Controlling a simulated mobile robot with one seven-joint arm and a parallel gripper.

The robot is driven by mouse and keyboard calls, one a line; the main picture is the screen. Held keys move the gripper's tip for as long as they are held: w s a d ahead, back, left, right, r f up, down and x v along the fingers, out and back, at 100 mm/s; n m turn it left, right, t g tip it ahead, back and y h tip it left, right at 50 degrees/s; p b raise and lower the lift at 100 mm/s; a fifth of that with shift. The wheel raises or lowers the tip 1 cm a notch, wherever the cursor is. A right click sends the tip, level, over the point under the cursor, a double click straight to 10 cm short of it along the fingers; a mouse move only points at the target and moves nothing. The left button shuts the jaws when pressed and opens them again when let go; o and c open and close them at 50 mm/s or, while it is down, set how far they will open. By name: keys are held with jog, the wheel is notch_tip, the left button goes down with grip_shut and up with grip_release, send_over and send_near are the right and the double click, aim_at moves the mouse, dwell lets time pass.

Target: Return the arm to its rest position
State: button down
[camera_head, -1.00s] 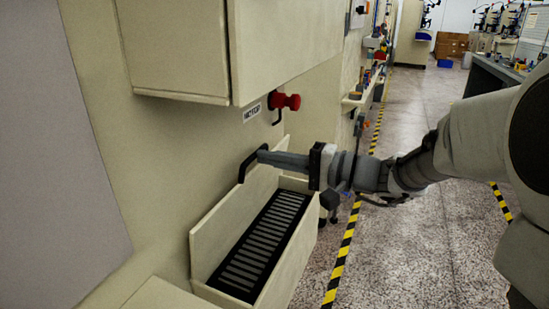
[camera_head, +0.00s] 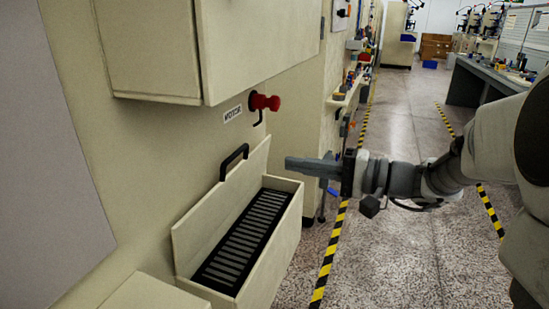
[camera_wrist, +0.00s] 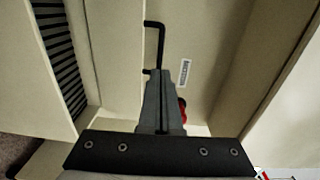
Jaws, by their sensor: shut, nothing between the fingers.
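My gripper (camera_head: 291,163) is in the middle of the head view, to the right of the drawer's black handle (camera_head: 234,161) and apart from it. Its fingers are shut with nothing between them. In the wrist view my gripper (camera_wrist: 162,85) shows as two grey fingers side by side, with the black handle (camera_wrist: 155,40) beyond their tips. My arm reaches in from the right edge of the head view.
An open cream drawer (camera_head: 268,268) with a dark slotted insert (camera_head: 243,246) lies below and left of my gripper. A red knob (camera_head: 265,102) and a label (camera_head: 232,113) are on the cream machine. An overhanging cabinet (camera_head: 150,52) is above. Speckled floor (camera_head: 400,255) is open at right.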

jog(key=s+f+n+g+h, duration=0.1)
jog(key=s+f+g+h, duration=0.15)
jog(key=s, duration=0.45)
jog(key=s+f+n+g+h, duration=0.1)
jog(key=s+f+g+h, duration=0.2)
jog(key=s, duration=0.4)
jog(key=s+d+f+n+t+h, duration=0.2)
jog(key=s+d+t+h, duration=0.4)
jog(key=d+h, duration=0.5)
notch_tip(320, 180, up, 21)
jog(key=p, duration=2.1)
jog(key=shift+s+r+g, duration=0.15)
jog(key=shift+s+g, duration=0.2)
